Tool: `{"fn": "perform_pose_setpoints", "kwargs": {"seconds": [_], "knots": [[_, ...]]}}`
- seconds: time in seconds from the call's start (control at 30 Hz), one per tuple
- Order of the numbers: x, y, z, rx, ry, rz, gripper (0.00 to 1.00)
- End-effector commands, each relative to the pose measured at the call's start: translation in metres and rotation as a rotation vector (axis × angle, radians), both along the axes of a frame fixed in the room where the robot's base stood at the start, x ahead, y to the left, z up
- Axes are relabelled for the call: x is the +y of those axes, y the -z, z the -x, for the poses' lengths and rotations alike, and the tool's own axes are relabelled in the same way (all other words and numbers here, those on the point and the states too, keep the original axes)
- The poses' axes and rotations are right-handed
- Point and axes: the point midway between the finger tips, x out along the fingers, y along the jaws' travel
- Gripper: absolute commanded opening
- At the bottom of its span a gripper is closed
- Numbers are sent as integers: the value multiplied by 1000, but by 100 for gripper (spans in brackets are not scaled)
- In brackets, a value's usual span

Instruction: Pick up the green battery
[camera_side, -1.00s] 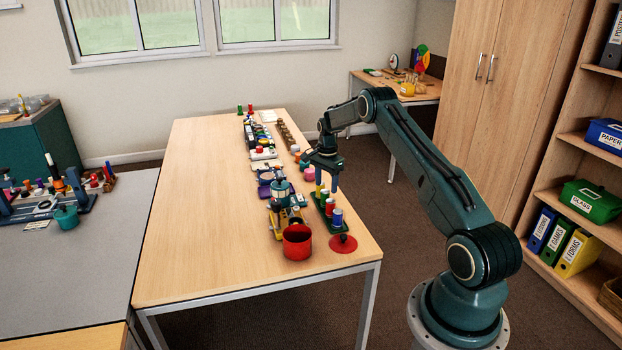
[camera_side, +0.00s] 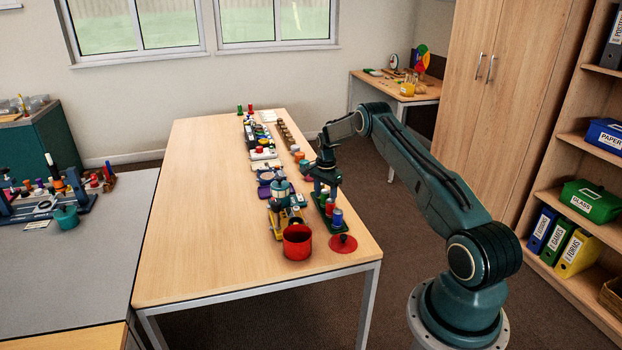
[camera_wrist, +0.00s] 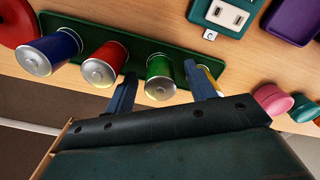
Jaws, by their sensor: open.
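The green battery (camera_wrist: 160,79) stands upright in the wrist view, on a dark green rack (camera_wrist: 140,57) in a row with other batteries. My gripper (camera_wrist: 161,86) is open, with one blue-grey finger on each side of the green battery. The left finger lies between the green battery and a red battery (camera_wrist: 106,62); the right finger overlaps a yellow battery (camera_wrist: 209,71). I cannot tell whether either finger touches the green battery. In the side view my gripper (camera_side: 325,190) is down at the rack, and the green battery is hard to make out there.
A blue battery (camera_wrist: 52,51) stands at the rack's left end beside a red disc (camera_wrist: 14,22). In the side view a red pot (camera_side: 297,242) stands nearby, and the table's left half (camera_side: 195,220) is clear.

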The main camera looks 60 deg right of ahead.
Motion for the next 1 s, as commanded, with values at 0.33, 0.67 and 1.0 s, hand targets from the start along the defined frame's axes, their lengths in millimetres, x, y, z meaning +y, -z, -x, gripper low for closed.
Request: {"fn": "perform_pose_setpoints", "kwargs": {"seconds": [0.33, 0.67, 1.0], "knots": [[0, 0, 0, 0, 0, 0, 4], [0, -3, 0, -1, 0, 1, 4], [-1, -33, -1, -2, 0, 3, 4]]}}
